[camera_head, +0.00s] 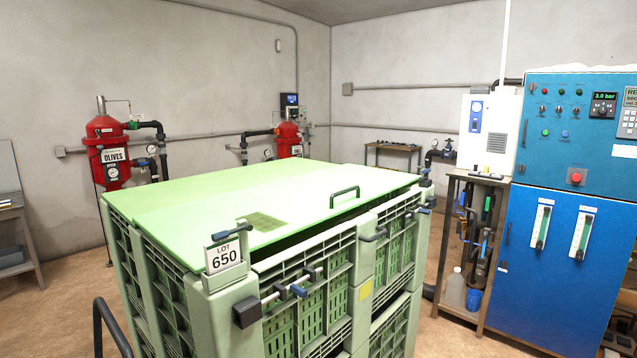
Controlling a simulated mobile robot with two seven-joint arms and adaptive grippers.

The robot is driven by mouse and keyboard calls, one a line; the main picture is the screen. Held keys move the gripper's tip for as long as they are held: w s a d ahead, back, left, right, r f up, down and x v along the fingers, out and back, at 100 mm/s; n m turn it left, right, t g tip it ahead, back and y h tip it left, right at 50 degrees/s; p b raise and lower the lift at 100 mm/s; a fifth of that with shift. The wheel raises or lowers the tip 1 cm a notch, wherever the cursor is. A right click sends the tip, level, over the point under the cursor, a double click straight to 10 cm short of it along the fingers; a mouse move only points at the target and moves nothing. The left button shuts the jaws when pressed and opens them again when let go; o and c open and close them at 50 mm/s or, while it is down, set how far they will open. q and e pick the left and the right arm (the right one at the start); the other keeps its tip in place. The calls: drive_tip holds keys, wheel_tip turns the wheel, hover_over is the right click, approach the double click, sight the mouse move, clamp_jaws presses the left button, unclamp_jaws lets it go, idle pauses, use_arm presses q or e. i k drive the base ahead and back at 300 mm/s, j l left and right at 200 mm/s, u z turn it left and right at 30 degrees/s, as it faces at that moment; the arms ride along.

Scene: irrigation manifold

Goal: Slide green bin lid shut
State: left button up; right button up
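The large green bin (335,262) stands in the middle of the room, with slatted walls. Its flat light-green lid (240,196) lies over most of the top. A dark gap (320,229) shows between the lid's near right edge and the bin's front wall, so the lid does not visibly meet that wall. A dark grey bar handle (344,193) stands on the lid near this edge. Neither of my grippers is in view.
Blue-ended clamps or latches (285,291) stick out from the bin's front wall. A blue control cabinet (550,220) and a small shelf (470,240) stand at right. Red filter tanks (106,150) are behind at left. Brown floor is open between bin and shelf.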

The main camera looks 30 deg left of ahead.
sight(280, 210)
drive_tip(key=i+l+u, duration=0.1)
drive_tip(key=i+u, duration=0.2)
drive_tip(key=u, duration=0.15)
drive_tip(key=i+l+u, duration=0.25)
drive_tip(key=u, duration=0.15)
drive_tip(key=i+l+u, duration=0.2)
drive_tip(key=u, duration=0.25)
drive_tip(key=i+l+u, duration=0.15)
drive_tip(key=l+u, duration=0.3)
drive_tip(key=i+l+u, duration=0.1)
drive_tip(key=l+u, duration=0.3)
